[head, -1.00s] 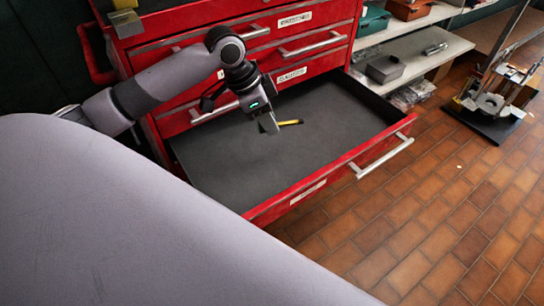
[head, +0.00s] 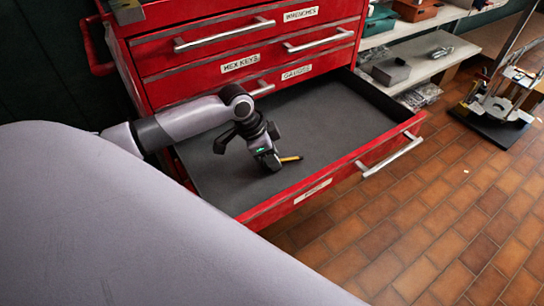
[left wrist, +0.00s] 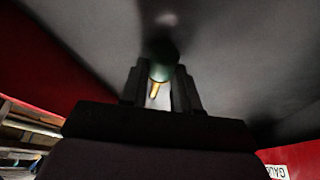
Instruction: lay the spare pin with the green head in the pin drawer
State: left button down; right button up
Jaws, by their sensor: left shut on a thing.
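The pin drawer (head: 335,115) is pulled out of the red cabinet and has a dark grey floor; the label on its front is too small to read. My left gripper (head: 270,160) is low inside the drawer, toward its front. It is shut on the spare pin (head: 291,158), whose yellow shank sticks out to the right of the fingers. In the left wrist view the pin's green head (left wrist: 163,66) shows between the fingers of the left gripper (left wrist: 160,88). I cannot tell whether the pin touches the drawer floor. My right gripper is not in view.
Closed drawers above carry labels such as hex keys (head: 240,64), wrenches and gauges. The open drawer's red front and handle (head: 392,157) stand at the right. A shelf with a grey box (head: 391,71) and a floor-standing fixture (head: 497,103) lie beyond. The drawer's right part is empty.

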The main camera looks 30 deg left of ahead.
pick_arm(q)
jog(key=c, duration=0.8)
grip_release()
jog(key=p+v, duration=0.3)
jog(key=v, duration=0.9)
jog(key=shift+r, duration=0.1)
